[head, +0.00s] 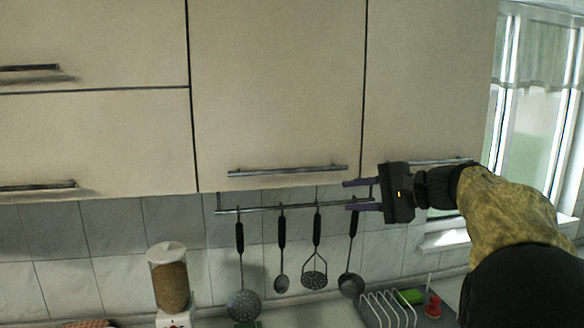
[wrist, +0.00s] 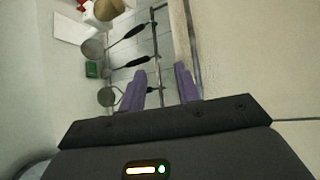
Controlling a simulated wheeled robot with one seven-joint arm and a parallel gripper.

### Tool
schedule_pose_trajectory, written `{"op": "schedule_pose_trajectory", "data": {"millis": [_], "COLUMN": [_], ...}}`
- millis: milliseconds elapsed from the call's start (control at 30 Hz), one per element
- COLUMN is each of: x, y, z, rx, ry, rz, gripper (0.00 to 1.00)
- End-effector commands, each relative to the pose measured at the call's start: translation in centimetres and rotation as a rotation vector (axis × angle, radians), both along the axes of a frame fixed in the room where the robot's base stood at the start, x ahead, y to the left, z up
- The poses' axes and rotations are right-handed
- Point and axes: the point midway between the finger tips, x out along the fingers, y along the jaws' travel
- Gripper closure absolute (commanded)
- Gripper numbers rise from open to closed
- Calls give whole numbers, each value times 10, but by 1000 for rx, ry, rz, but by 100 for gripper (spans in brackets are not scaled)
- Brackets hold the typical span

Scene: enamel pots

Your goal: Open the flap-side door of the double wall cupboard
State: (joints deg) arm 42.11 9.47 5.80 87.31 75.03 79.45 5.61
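The double wall cupboard has two plain cream doors. The flap-side door (head: 277,90) is the left one, beside the flap fronts, and it looks closed. Its horizontal bar handle (head: 288,171) runs along its lower edge. The other door (head: 430,80) is also closed, its handle (head: 445,162) partly behind my arm. My gripper (head: 346,194) points left, with its purple fingers apart and nothing held. It is just below and right of the flap-side handle's right end. In the wrist view, a bar resembling the handle (wrist: 187,35) lies near my right finger; contact is unclear.
A utensil rail (head: 265,208) with several hanging utensils runs under the cupboard, close to my fingers. Flap fronts (head: 90,140) are at left. Below stand a grain dispenser (head: 170,280) and a dish rack (head: 388,310). A window (head: 535,120) is at right.

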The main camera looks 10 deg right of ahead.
Motion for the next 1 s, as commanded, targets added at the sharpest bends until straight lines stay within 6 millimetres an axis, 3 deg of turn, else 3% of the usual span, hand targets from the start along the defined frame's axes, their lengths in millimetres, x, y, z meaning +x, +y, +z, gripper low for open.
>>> {"op": "schedule_pose_trajectory", "data": {"millis": [33, 167, 567, 1000], "x": [-3, -9, -7, 38], "y": [-9, -14, -10, 36], "z": [25, 50, 50, 44], "rx": [27, 63, 66, 67], "ry": [-49, -108, -109, -107], "rz": [4, 22, 25, 28], "gripper": [67, 67, 67, 67]}}
